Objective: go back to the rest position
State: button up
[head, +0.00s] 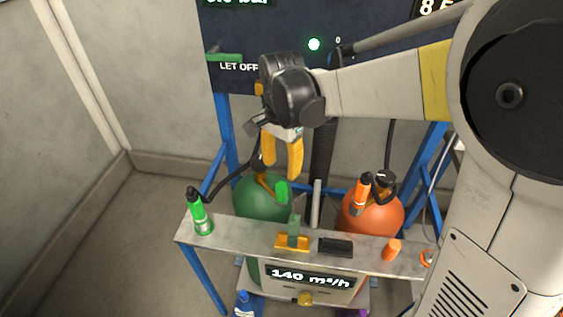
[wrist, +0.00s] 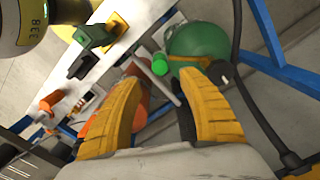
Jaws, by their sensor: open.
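My gripper (head: 282,165) has yellow fingers and hangs from my arm in front of the dark panel, above the green tank (head: 262,196). In the wrist view its two fingers (wrist: 158,92) are spread apart with nothing between them. The green tank also shows in the wrist view (wrist: 203,45), just beyond the right-hand finger. No object is held.
A metal shelf (head: 221,240) carries a green nozzle (head: 198,212), a yellow-based green piece (head: 292,240), a black block (head: 335,247) and an orange piece (head: 392,249). An orange tank (head: 372,219) stands behind it. The blue frame (head: 204,280) and hoses surround this area. Floor at left is clear.

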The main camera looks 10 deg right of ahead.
jog(key=shift+r, duration=0.55)
jog(key=s+d+r+n+t, duration=0.2)
jog(key=s+d+n+t, duration=0.1)
jog(key=s+n, duration=0.2)
jog(key=s+d+r+n+t, duration=0.2)
jog(key=s+d+n+t, duration=0.2)
jog(key=s, duration=0.6)
jog(key=shift+r+n, duration=0.35)
jog(key=shift+n, duration=0.35)
